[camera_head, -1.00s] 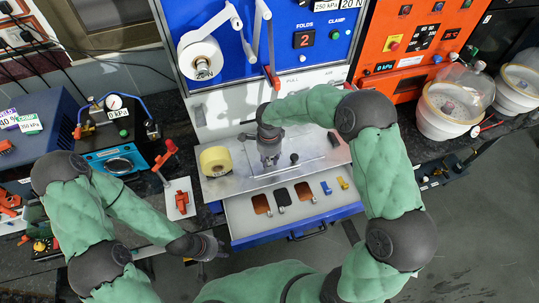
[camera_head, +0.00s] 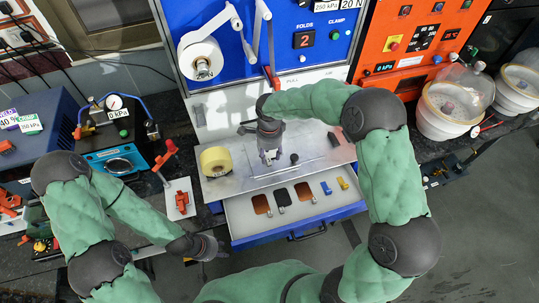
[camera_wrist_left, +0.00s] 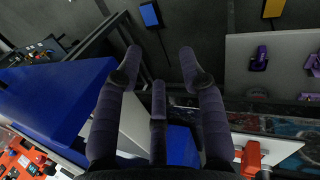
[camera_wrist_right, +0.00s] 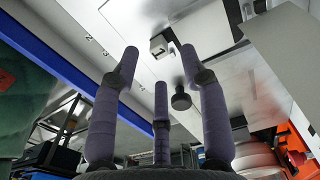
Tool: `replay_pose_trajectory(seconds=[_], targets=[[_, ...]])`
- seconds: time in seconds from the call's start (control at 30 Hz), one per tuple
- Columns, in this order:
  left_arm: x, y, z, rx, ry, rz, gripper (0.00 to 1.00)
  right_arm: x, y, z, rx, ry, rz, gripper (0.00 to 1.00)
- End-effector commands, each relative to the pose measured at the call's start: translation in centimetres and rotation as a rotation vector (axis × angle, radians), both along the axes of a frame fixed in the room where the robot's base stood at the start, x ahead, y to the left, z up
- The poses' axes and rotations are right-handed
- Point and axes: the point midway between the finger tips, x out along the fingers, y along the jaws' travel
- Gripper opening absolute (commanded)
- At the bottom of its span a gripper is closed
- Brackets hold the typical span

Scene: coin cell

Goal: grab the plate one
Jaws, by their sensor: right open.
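My right gripper (camera_head: 270,150) is open over the metal work surface (camera_head: 235,180), below the blue panel. In the right wrist view its spread fingers (camera_wrist_right: 160,80) have nothing between them. A small metal block with a dark mark (camera_wrist_right: 158,45) lies near the fingertips there, next to a dark knob (camera_wrist_right: 181,100). The printed numbers 2 and 3 show on the pale surface to their left; I cannot tell for certain which thing is plate one. In the open drawer, brown squares (camera_head: 261,204) and a dark piece (camera_head: 282,197) show. My left gripper (camera_head: 205,247) is open and empty, left of the drawer.
A yellow roll (camera_head: 215,161) stands left of my right gripper. Blue (camera_head: 325,188) and yellow (camera_head: 343,183) tabs lie in the drawer. A white plate with an orange item (camera_head: 182,197) lies left of the drawer. The orange machine (camera_head: 405,60) stands at right.

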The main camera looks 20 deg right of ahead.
Motion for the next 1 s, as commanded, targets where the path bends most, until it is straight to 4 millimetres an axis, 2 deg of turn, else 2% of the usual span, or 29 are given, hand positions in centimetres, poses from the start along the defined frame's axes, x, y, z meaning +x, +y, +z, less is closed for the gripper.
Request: replay_pose_trajectory(seconds=[0.03, 0.3, 0.5, 0.63, 0.77, 1.0], targets=[[0.0, 0.0, 0.0, 0.0, 0.0, 0.0, 0.4, 0.3, -0.1, 1.0, 0.0, -0.006, -0.002, 0.44], [0.0, 0.0, 0.3, 0.0, 0.0, 0.0, 0.4, 0.4, -0.3, 5.2, 0.0, -0.004, 0.0, 0.44], [0.0, 0.0, 0.4, 0.0, 0.0, 0.0, 0.4, 0.4, -0.3, 7.0, 0.001, -0.003, -0.001, 0.44], [0.0, 0.0, 0.0, 0.0, 0.0, 0.0, 0.4, 0.4, -0.3, 7.3, 0.0, -0.002, 0.0, 0.44], [0.0, 0.0, -2.0, 0.0, 0.0, 0.0, 0.4, 0.6, -0.2, 6.8, -0.002, -0.005, 0.001, 0.44], [0.0, 0.0, -8.0, 0.0, 0.001, 0.0, 0.4, 0.7, 0.1, 6.0, -0.004, -0.006, 0.004, 0.44]])
